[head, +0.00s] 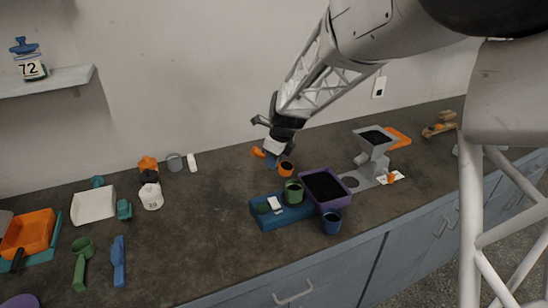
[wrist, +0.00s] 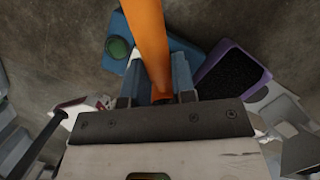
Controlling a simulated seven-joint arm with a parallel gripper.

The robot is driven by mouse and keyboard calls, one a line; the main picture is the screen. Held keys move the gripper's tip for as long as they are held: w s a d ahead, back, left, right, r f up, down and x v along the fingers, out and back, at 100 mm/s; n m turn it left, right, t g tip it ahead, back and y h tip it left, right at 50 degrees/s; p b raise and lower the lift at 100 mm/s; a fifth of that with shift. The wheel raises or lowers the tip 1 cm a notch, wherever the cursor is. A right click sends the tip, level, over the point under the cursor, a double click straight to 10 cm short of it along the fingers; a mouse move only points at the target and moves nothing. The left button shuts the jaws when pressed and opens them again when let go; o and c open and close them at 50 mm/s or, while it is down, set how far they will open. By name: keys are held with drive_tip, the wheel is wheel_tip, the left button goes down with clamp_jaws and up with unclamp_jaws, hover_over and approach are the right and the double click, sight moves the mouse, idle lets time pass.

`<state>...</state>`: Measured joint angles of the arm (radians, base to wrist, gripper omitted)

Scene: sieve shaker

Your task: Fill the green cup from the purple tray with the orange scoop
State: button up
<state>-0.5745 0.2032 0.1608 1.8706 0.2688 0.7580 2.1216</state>
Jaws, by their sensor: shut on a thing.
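My gripper (head: 272,156) is shut on the orange scoop (wrist: 147,38), above the counter behind the blue base. The green cup (head: 293,191) stands upright at the blue base, left of the purple tray. The purple tray (head: 343,198) holds dark grains and also shows in the wrist view (wrist: 266,76). Whether the scoop carries grains cannot be told.
The blue base (head: 268,221) carries a white panel and a green round part. A grey machine (head: 373,150) stands right. Open counter lies left of the base.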

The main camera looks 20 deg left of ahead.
drive_tip(key=shift+d+f+y, duration=0.1)
drive_tip(key=shift+y, duration=0.2)
drive_tip(key=shift+d+r+y, duration=0.2)
drive_tip(key=shift+r+y, duration=0.25)
drive_tip(key=shift+y, duration=0.65)
drive_tip(key=shift+d+r+t+y, duration=0.2)
drive_tip(key=shift+r+t+y, duration=0.1)
drive_tip(key=shift+y, duration=0.35)
drive_tip(key=shift+d+r+t+y, duration=0.2)
drive_tip(key=shift+r+y, duration=0.1)
drive_tip(key=shift+y, duration=0.35)
drive_tip(key=shift+s+d+r, duration=0.1)
idle(0.6)
drive_tip(key=shift+d+r+y, duration=0.1)
drive_tip(key=shift+y, duration=0.3)
drive_tip(key=shift+s+d+r+t+y, duration=0.15)
drive_tip(key=shift+d+r+y, duration=0.2)
drive_tip(key=shift+y, duration=0.45)
drive_tip(key=shift+w+d+r+t+y, duration=0.1)
drive_tip(key=shift+d+r+t+y, duration=0.2)
drive_tip(key=shift+y, duration=0.5)
idle(2.3)
drive_tip(key=shift+s+d+y, duration=0.1)
drive_tip(key=shift+d+y, duration=0.05)
drive_tip(key=shift+y, duration=0.15)
